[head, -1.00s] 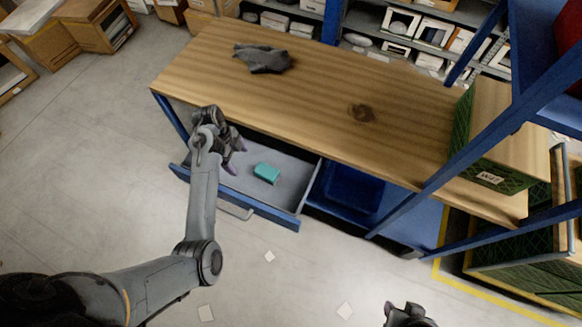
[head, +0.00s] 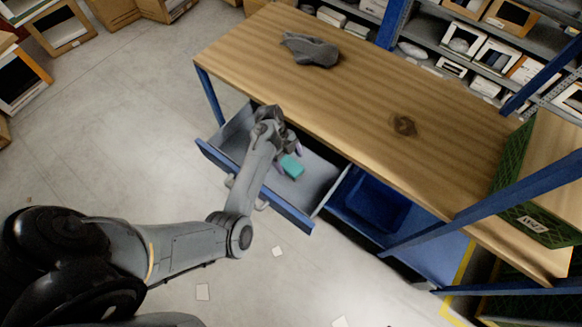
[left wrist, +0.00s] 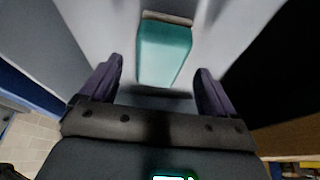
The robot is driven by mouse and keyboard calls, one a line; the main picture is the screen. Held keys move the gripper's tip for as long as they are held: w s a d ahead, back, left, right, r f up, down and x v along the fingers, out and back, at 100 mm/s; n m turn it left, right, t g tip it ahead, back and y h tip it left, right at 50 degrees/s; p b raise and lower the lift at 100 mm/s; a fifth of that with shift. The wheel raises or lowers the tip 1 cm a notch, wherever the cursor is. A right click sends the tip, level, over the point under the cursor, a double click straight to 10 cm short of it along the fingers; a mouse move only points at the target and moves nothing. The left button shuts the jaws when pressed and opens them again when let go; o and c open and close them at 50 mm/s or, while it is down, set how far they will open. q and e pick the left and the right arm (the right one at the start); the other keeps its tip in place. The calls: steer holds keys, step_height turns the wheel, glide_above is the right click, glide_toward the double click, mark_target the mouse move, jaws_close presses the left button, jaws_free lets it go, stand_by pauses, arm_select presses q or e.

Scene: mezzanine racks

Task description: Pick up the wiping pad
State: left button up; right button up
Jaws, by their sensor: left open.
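The wiping pad (head: 291,166) is a small teal block lying in the open blue drawer (head: 315,187) under the wooden workbench. In the left wrist view the pad (left wrist: 164,52) lies ahead of my left gripper, between the lines of its two fingers, with a thin brownish strip at its far edge. My left gripper (head: 287,161) is inside the drawer area, right by the pad. Its purple-dark fingers (left wrist: 158,82) are spread apart with nothing held between them. The arm hides part of the drawer in the head view. My right gripper is not in view.
The workbench top (head: 340,95) overhangs the back of the drawer. A grey cloth (head: 311,50) lies on it. A blue bin (head: 368,200) stands under the bench, right of the drawer. A green crate (head: 530,190) and blue rack posts are at the right. The floor in front is open.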

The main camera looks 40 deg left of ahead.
mark_target(291, 165)
arm_select(q)
steer(key=x, duration=0.3)
steer(key=shift+d, duration=0.1)
steer(key=shift+f, duration=0.15)
steer(key=shift+f, duration=0.2)
stand_by(0.3)
steer(key=c, duration=1.1)
steer(key=shift+o, duration=0.2)
steer(key=shift+r, duration=0.1)
step_height(291, 165, up, 10)
steer(key=shift+r+p, duration=0.1)
steer(key=shift+p, duration=0.6)
